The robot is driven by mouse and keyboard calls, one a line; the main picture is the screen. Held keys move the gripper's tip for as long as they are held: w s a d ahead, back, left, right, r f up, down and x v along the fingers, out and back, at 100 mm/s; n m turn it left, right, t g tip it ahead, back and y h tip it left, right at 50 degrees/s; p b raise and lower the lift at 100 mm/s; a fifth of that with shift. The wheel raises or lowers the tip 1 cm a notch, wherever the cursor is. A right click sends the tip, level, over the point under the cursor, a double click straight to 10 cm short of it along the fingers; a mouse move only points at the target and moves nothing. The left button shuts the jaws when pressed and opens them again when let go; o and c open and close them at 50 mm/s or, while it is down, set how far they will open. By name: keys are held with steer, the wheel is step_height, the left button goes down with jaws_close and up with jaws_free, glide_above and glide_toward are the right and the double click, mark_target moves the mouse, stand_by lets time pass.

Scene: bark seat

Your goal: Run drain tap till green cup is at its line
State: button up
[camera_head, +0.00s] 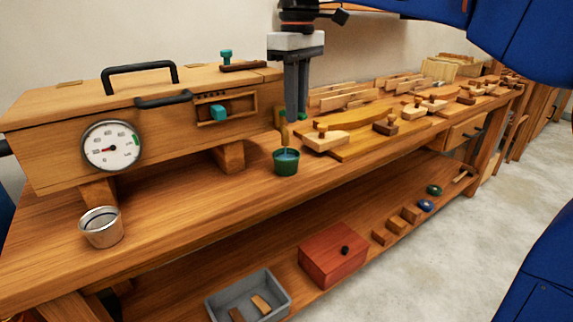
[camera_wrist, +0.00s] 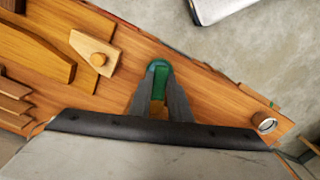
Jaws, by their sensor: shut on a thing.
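The green cup (camera_head: 286,166) stands upright on the bench top, below the drain tap (camera_head: 283,118) at the right end of the wooden steam box. Teal liquid shows inside the cup; its fill line cannot be made out. My gripper (camera_head: 296,117) points down from above, with its grey fingers at the tap and shut on it. In the wrist view the gripper (camera_wrist: 160,100) has a small brown part of the tap between its fingers, and the green cup (camera_wrist: 158,65) shows just past the fingertips. The fingers hide most of the tap.
The steam box (camera_head: 60,150) has a dial gauge (camera_head: 112,146), black handles and teal knobs. A metal cup (camera_head: 101,227) stands at the bench's left. Wooden forms (camera_head: 345,135) lie close right. A red box (camera_head: 333,256) and grey tray (camera_head: 247,293) sit on the lower shelf.

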steer(key=shift+o, duration=0.2)
steer(key=shift+s+a+m, duration=0.3)
steer(key=shift+a+m, duration=0.05)
steer(key=shift+m, duration=0.75)
steer(key=shift+s+a+m, duration=0.25)
steer(key=shift+a+m, duration=0.05)
steer(key=shift+m, duration=0.8)
steer(key=o, duration=0.9)
steer(key=shift+c, duration=0.2)
steer(key=shift+r, duration=0.1)
step_height(320, 180, up, 8)
